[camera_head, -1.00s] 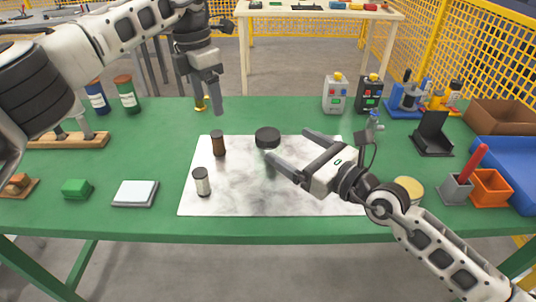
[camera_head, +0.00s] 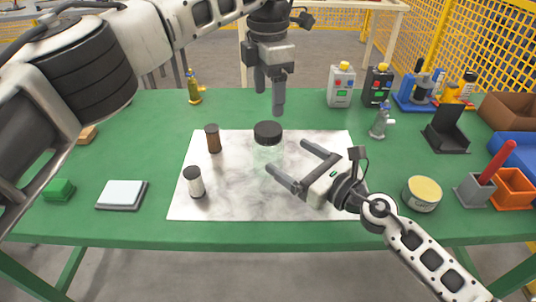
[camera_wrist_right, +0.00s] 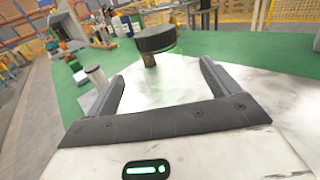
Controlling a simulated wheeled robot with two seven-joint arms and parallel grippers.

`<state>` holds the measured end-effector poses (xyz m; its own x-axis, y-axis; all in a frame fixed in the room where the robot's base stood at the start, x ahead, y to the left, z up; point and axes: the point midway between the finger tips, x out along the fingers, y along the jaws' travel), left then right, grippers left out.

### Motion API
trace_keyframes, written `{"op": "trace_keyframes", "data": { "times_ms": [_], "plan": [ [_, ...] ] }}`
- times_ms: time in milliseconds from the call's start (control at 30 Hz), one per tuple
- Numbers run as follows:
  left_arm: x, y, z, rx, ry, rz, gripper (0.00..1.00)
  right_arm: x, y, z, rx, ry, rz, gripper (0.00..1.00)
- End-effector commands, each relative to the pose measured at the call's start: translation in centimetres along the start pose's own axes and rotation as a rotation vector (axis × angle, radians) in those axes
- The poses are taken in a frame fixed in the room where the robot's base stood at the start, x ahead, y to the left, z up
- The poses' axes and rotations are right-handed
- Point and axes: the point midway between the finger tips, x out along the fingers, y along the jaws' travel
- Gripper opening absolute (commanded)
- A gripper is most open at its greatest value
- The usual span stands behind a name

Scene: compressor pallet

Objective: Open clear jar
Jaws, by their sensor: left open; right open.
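The clear jar (camera_head: 268,154) stands upright on the white marbled mat (camera_head: 230,205), its black lid (camera_head: 268,131) on top. Its glass is hard to make out. In the right wrist view the lid (camera_wrist_right: 154,39) and jar (camera_wrist_right: 165,75) stand ahead, beyond the fingertips. My left gripper (camera_head: 268,98) is open and empty, pointing down above and slightly behind the lid, not touching it. My right gripper (camera_head: 291,160) is open and empty, low over the mat to the jar's right, its fingers pointing at the jar with a gap between.
A brown bottle (camera_head: 213,139) and a white-bodied, dark-capped jar (camera_head: 194,182) stand on the mat left of the clear jar. A round tin (camera_head: 422,194) sits right of my right wrist. The mat's front is clear.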

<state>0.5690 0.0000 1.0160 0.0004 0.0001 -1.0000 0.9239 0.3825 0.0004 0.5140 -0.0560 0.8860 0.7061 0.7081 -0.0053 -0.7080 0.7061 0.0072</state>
Motion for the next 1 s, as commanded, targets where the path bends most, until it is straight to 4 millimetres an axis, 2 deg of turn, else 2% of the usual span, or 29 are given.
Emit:
{"op": "trace_keyframes", "data": {
  "times_ms": [200, 400, 600, 767, 1000],
  "plan": [
    [0.0, 0.0, 0.0, 0.000, 0.000, 0.000, 0.72, 0.0, 0.1, -3.6, 0.015, -0.006, -0.002, 0.88],
    [0.0, 0.0, 0.0, 0.000, 0.000, 0.000, 0.72, 4.1, 0.0, -3.1, 0.001, -0.009, 0.001, 0.88],
    [0.0, 0.0, 0.0, 0.000, 0.000, 0.000, 0.72, 6.6, 0.0, -3.1, -0.001, -0.007, 0.001, 0.88],
    [0.0, 0.0, 0.0, 0.000, 0.000, 0.000, 0.72, 7.4, 0.0, -3.1, -0.002, -0.006, 0.001, 0.88],
    [0.0, 0.0, 0.0, 0.000, 0.000, 0.000, 0.72, 7.5, 0.0, -3.1, -0.004, -0.005, 0.001, 0.88]
  ]
}}
